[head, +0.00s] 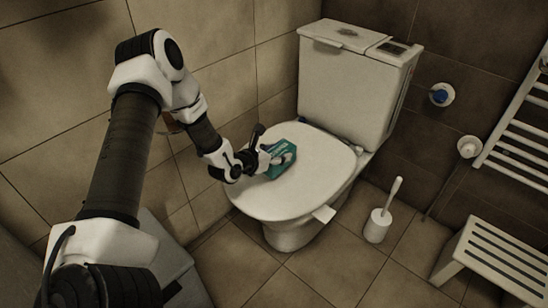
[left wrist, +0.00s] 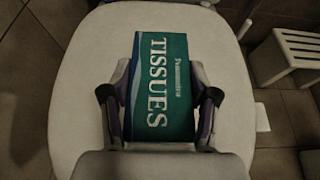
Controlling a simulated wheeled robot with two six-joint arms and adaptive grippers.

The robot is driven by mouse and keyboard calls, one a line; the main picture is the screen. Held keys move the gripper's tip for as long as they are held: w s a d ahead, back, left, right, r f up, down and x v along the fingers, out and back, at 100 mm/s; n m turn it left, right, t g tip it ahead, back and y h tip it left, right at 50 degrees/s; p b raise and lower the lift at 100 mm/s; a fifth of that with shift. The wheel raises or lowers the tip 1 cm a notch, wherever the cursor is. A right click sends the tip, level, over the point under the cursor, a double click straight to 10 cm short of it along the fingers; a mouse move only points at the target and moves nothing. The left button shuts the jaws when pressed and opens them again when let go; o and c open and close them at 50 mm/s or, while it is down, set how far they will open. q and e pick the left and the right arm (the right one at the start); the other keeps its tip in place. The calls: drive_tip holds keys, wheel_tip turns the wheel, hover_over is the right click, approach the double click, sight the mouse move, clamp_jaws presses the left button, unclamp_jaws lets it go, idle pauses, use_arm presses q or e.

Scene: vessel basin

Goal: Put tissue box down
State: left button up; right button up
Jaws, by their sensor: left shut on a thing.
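The tissue box (head: 283,160) is teal green with white lettering. It is at the closed toilet lid (head: 262,200), towards its left side in the head view. In the left wrist view the box (left wrist: 165,75) lies between the two fingers of my left gripper (left wrist: 160,112), with the white lid (left wrist: 85,110) all around it. My left gripper (head: 262,160) is shut on the box. I cannot tell whether the box's underside touches the lid. My right gripper is in neither view.
The toilet's cistern (head: 350,85) rises behind the lid. A toilet brush in a white holder (head: 377,225) stands on the floor to the right. A slatted stool (head: 495,255) and a towel radiator (head: 520,125) are farther right. Much of the lid is bare.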

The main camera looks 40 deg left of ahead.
sight(272, 147)
use_arm(q)
drive_tip(key=a, duration=0.1)
drive_tip(key=w+a, duration=0.2)
drive_tip(key=shift+a+f, duration=0.1)
drive_tip(key=shift+f, duration=0.2)
wheel_tip(272, 147, down, 4)
drive_tip(key=shift+a+r+b, duration=0.1)
drive_tip(key=shift+r+b, duration=0.15)
drive_tip(key=shift+b, duration=0.85)
drive_tip(key=shift+w, duration=0.15)
drive_tip(key=shift+f, duration=0.1)
drive_tip(key=o, duration=1.2)
